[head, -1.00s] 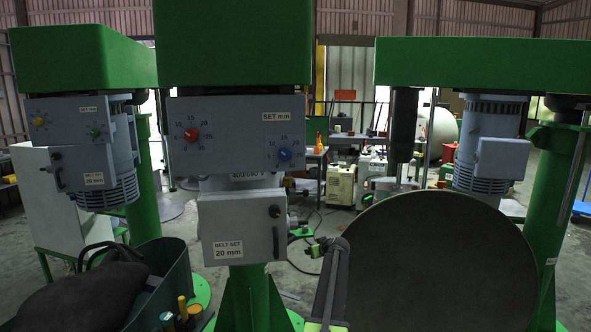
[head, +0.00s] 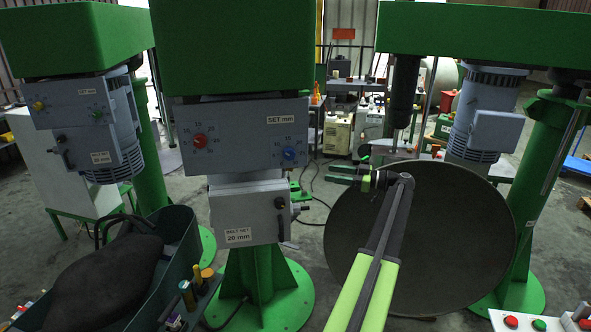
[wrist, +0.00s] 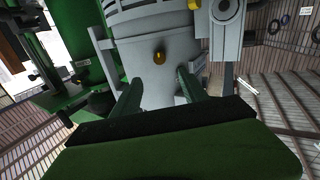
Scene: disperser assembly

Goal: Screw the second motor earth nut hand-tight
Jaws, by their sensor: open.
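My gripper (head: 334,173) is open in the head view, pointing left, to the right of the middle machine's grey motor box (head: 250,212) and apart from it in the picture. In the wrist view its two green fingers (wrist: 158,88) stand apart with nothing seen held between them. Beyond them is a grey motor housing (wrist: 135,75) with a small brass-coloured fitting (wrist: 159,57), seen between the finger lines. A second yellow fitting (wrist: 194,4) shows at the top edge. I cannot tell which fitting, if either, is the second earth nut.
A large dark round disc (head: 450,235) stands behind my arm. Green machines with grey motors flank the middle one at left (head: 95,120) and right (head: 485,120). A dark green bin (head: 180,225) with a black bundle and tools (head: 190,292) is at lower left.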

